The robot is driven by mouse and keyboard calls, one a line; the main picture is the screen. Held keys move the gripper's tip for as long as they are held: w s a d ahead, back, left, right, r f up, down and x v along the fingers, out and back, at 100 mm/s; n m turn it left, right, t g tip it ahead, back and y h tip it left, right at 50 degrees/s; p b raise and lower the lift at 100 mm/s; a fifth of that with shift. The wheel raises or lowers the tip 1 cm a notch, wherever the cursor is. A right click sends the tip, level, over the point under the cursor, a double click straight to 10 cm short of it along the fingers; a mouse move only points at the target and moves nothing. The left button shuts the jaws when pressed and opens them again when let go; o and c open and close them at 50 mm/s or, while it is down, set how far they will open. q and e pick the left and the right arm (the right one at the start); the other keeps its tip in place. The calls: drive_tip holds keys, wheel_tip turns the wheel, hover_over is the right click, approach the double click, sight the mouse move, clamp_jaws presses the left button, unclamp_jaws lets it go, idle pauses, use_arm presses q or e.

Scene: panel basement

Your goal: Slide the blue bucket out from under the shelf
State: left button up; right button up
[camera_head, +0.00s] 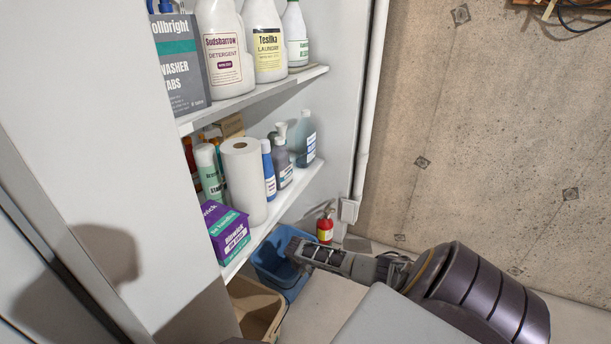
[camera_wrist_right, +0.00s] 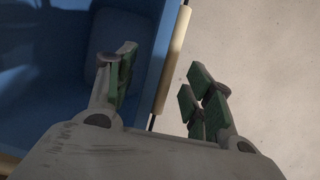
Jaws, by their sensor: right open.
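The blue bucket (camera_head: 270,262) stands on the floor below the lowest shelf (camera_head: 252,240), partly under it. My right gripper (camera_head: 298,250) is at the bucket's right side, and its body hides part of the rim. In the right wrist view the blue bucket (camera_wrist_right: 60,75) fills the left half. There my right gripper (camera_wrist_right: 157,75) is open, with one finger over the bucket's inside and the other outside it over the floor. A pale bar along the bucket's edge (camera_wrist_right: 172,55) lies between the fingers; contact cannot be told. My left gripper is not in view.
A tan bin (camera_head: 247,303) stands beside the bucket, on the near side. A small red extinguisher-like item (camera_head: 325,228) is by the wall behind it. Shelves above hold detergent bottles (camera_head: 225,60) and a paper towel roll (camera_head: 243,180).

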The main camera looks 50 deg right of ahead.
drive_tip(key=shift+b+x, duration=0.55)
drive_tip(key=shift+x, duration=0.45)
clamp_jaws()
